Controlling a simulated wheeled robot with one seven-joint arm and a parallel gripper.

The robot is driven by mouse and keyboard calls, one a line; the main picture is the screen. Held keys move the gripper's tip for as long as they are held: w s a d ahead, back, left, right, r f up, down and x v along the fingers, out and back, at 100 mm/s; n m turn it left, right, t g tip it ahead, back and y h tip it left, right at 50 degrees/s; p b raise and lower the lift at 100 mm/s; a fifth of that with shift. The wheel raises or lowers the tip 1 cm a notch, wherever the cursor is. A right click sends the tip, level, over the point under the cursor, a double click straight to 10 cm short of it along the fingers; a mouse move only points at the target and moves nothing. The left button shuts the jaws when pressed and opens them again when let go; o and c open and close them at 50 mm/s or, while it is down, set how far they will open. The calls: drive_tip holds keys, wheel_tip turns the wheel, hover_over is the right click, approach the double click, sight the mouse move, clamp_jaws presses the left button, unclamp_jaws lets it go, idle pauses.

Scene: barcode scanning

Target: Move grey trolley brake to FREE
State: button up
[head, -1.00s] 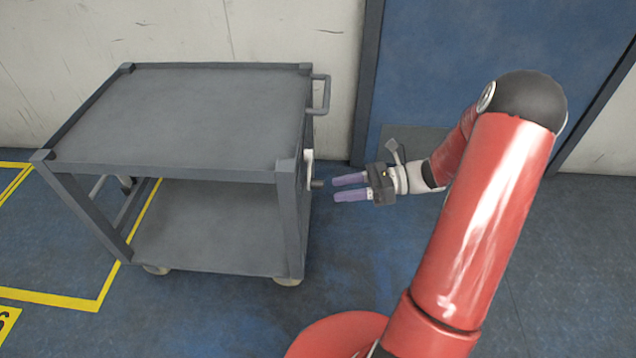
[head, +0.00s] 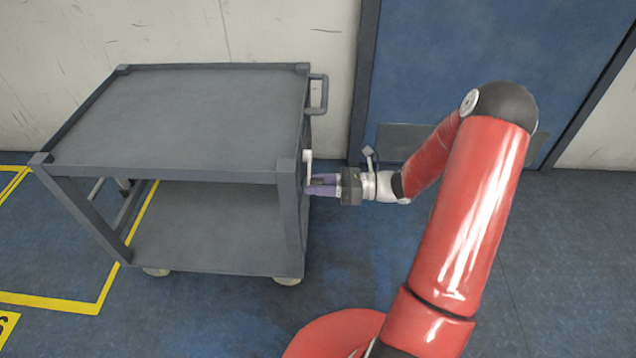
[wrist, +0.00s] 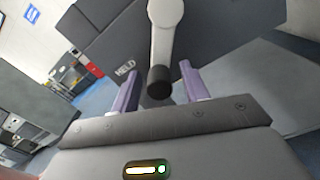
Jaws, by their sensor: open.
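The grey trolley (head: 180,110) stands at the left in the head view. Its brake lever shows in the wrist view as a pale arm (wrist: 166,35) ending in a dark knob (wrist: 160,82). The lever's pale upper part also shows in the head view (head: 308,156). The word "HELD" (wrist: 125,68) is printed on the dark plate left of the lever. My gripper (head: 318,184) is at the trolley's right end, level with the knob. In the wrist view its purple fingers (wrist: 160,88) are open, one on each side of the knob, with gaps visible. No FREE label is visible.
The trolley's push handle (head: 320,95) sticks out above my gripper. A blue door (head: 450,60) and pale wall (head: 270,30) stand behind. Yellow lines (head: 60,298) mark the floor at the left. The floor right of the trolley is mostly clear.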

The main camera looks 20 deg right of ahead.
drive_tip(key=shift+c, duration=0.2)
clamp_jaws()
drive_tip(key=shift+w+f, duration=0.1)
drive_tip(key=n+b, duration=0.1)
drive_tip(key=w+f+n, duration=0.1)
drive_tip(key=n, duration=0.1)
drive_tip(key=shift+w+d+b, duration=0.1)
drive_tip(key=shift+d+b, duration=0.1)
drive_tip(key=shift+b, duration=0.15)
drive_tip(key=w+d+r+n+b, duration=0.1)
drive_tip(key=w+n+b, duration=0.5)
drive_tip(key=n, duration=0.7)
drive_tip(key=shift+w+d+b, duration=0.35)
drive_tip(key=shift+d+b, duration=0.3)
drive_tip(key=shift+b, duration=0.15)
drive_tip(key=shift+w+r, duration=0.1)
drive_tip(key=shift+r, duration=0.05)
